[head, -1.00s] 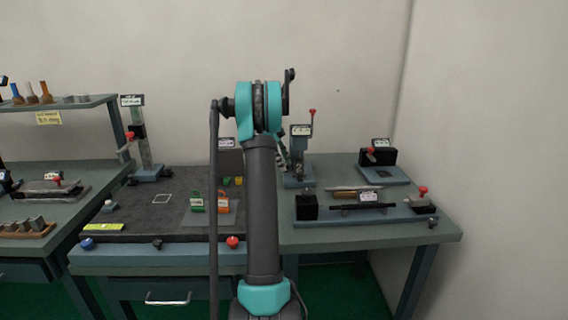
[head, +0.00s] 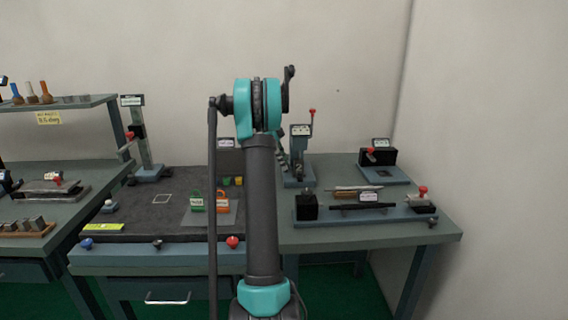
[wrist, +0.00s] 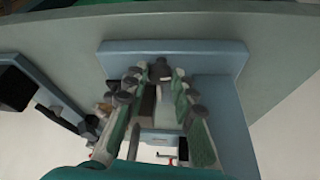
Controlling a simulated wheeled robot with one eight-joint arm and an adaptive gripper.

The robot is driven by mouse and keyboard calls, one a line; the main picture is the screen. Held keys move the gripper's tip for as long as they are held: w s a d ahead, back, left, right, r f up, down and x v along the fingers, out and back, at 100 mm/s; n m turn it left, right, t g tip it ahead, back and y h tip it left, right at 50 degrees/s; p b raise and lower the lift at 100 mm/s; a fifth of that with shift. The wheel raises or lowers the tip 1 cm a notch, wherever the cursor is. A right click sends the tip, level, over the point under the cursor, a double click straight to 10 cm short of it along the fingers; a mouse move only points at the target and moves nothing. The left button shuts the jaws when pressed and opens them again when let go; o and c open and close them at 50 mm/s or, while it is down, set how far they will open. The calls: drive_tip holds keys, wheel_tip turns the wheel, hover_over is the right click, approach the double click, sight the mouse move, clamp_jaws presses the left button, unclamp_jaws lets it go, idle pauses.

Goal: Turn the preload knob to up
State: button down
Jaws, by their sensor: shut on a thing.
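In the wrist view, the two green-and-grey fingers of my gripper (wrist: 160,76) reach in to a small dark knob (wrist: 161,70), which appears to be the preload knob. The fingertips are closed on its two sides. The knob is at the blue-grey base (wrist: 222,58) of a fixture. Its pointer and markings are too small or hidden to read, so I cannot tell which way it is turned. In the head view, the fixture (head: 300,150) stands at the back of the bench, right of my arm, with a white label and a red-tipped lever. My arm partly hides the gripper there.
A long fixture with a dark bar (head: 362,207) lies at the front right of the bench. A black block fixture (head: 378,157) stands at the back right. Green and orange padlock-like tags (head: 222,200) stand left of my arm, and a tall stand (head: 148,150) is farther left.

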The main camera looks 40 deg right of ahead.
drive_tip(key=n, duration=0.2)
drive_tip(key=n+t, duration=0.1)
drive_tip(key=n, duration=0.1)
drive_tip(key=n+t+h, duration=0.1)
drive_tip(key=n, duration=0.1)
drive_tip(key=shift+s+a, duration=0.15)
drive_tip(key=shift+s, duration=0.1)
drive_tip(key=n+t, duration=0.1)
drive_tip(key=n, duration=0.3)
drive_tip(key=n+t, duration=0.1)
drive_tip(key=n, duration=0.1)
drive_tip(key=shift+s+t, duration=0.25)
drive_tip(key=shift+t, duration=0.05)
drive_tip(key=shift+n, duration=0.4)
drive_tip(key=c, duration=1.3)
unclamp_jaws()
drive_tip(key=shift+o, duration=0.2)
drive_tip(key=shift+r, duration=0.1)
drive_tip(key=v, duration=0.7)
drive_tip(key=shift+a+r, duration=0.2)
drive_tip(key=shift+r, duration=0.15)
drive_tip(key=shift+s, duration=0.1)
